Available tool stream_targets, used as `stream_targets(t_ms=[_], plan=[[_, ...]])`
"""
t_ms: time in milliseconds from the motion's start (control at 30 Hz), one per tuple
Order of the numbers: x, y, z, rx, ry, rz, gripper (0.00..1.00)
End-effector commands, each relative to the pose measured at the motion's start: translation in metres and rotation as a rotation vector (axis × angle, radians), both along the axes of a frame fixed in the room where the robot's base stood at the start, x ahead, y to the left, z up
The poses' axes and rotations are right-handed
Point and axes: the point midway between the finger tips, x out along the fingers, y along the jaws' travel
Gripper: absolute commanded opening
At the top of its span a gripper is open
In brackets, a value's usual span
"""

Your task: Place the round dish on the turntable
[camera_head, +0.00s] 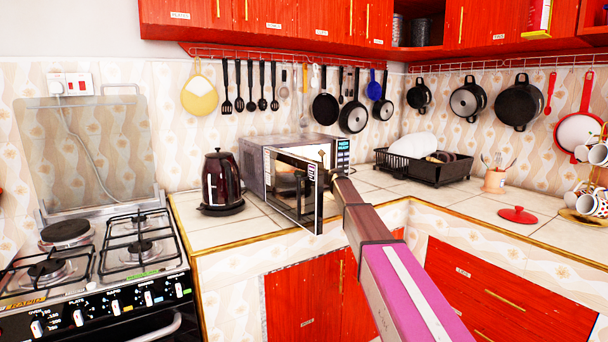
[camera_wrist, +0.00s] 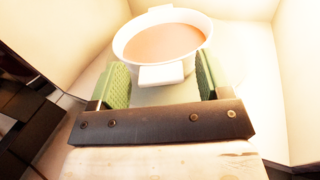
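In the wrist view, the round dish (camera_wrist: 160,43) is white with a brownish filling and a small tab handle (camera_wrist: 162,75) facing me. My gripper (camera_wrist: 163,78) has its two green-padded fingers apart, one on each side of the handle, with gaps showing between pads and handle. The dish is inside a cream-walled cavity. A pale floor (camera_wrist: 262,112) with a curved edge lies below, perhaps the turntable; I cannot tell whether the dish rests on it. In the head view, my arm reaches to the microwave (camera_head: 252,172), and its door and my arm hide the dish and fingers.
The open microwave door (camera_head: 300,192) stands out over the counter edge, close to the left of my arm. A dark kettle (camera_head: 221,180) stands left of the microwave. A black dish rack (camera_head: 430,172) and a red lid (camera_head: 517,214) are on the right counter.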

Motion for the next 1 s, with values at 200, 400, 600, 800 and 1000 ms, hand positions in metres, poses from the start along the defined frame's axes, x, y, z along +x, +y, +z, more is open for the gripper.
stream_targets(t_ms=[200, 400, 600, 800, 1000], plan=[[-0.004, -0.005, 0.002, 0.000, 0.000, -0.001, 0.72], [-0.024, -0.033, 0.002, 0.000, 0.000, -0.002, 0.72], [-0.046, -0.067, 0.002, 0.000, 0.000, -0.002, 0.72], [-0.061, -0.090, 0.002, 0.000, 0.000, -0.001, 0.72], [-0.066, -0.100, 0.002, 0.000, 0.000, 0.000, 0.72]])
